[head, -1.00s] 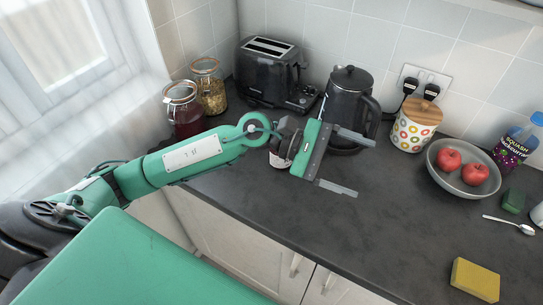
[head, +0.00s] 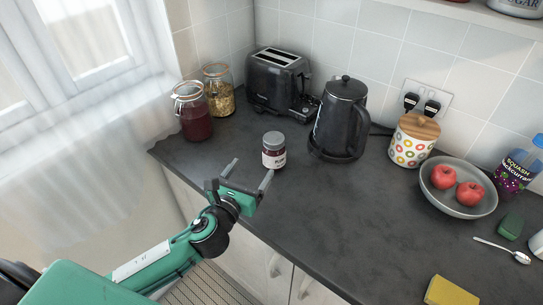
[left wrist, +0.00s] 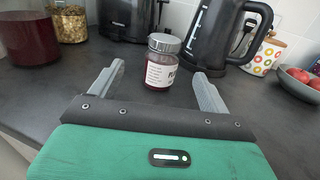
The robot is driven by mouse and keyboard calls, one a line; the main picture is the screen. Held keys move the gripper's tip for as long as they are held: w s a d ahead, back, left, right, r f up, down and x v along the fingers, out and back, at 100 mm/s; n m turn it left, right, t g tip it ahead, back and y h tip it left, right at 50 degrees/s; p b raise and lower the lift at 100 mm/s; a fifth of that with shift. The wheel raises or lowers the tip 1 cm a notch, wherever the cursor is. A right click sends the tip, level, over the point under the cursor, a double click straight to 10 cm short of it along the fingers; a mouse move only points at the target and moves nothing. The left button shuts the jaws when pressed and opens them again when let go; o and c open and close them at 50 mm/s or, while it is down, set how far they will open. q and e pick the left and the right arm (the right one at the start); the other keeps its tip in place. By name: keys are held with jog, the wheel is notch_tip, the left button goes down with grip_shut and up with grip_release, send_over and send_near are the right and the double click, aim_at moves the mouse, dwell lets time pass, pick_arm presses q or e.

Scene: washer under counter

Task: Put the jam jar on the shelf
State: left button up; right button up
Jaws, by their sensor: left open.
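The jam jar (head: 273,151) is small and dark with a grey lid and a white label. It stands upright on the counter, left of the kettle. My left gripper (head: 251,174) is open and empty near the counter's front edge, its fingers pointing towards the jar. In the left wrist view the jar (left wrist: 162,62) stands beyond and between the two open fingertips (left wrist: 158,75), apart from them. Part of a shelf (head: 500,18) shows at the top right, with a sugar tin (head: 520,7) on it. My right gripper is not in view.
The black kettle (head: 338,118) stands close right of the jar, with the toaster (head: 277,80) behind. A large red-filled jar (head: 195,120) and a pasta jar (head: 218,92) stand left. A spotted canister (head: 411,145) and apple bowl (head: 448,205) stand right. Counter right of the gripper is clear.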

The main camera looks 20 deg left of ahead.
aim_at(268, 147)
pick_arm(q)
jog(key=w, duration=0.3)
jog(key=shift+d+r+p, duration=0.2)
jog(key=shift+p, duration=0.1)
jog(key=w, duration=0.4)
jog(key=shift+w+d+p, duration=0.15)
jog(key=shift+d+p, duration=0.1)
jog(key=shift+p, duration=0.1)
jog(key=shift+w+d+f, duration=0.1)
jog(key=shift+w+d, duration=0.1)
jog(key=shift+w, duration=0.55)
jog(key=shift+w+d+f+p, duration=0.15)
jog(key=shift+w+p, duration=0.1)
jog(key=shift+w, duration=0.55)
jog(key=shift+w+d+r+p, duration=0.1)
jog(key=shift+w+p, duration=0.1)
jog(key=shift+w, duration=0.55)
jog(key=shift+w+d+f+p, duration=0.15)
jog(key=shift+w+p, duration=0.1)
jog(key=shift+w, duration=0.55)
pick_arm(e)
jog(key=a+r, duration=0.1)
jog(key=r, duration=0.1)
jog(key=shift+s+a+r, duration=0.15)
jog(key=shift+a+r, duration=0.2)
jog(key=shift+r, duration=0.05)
pick_arm(q)
jog(key=shift+c, duration=0.4)
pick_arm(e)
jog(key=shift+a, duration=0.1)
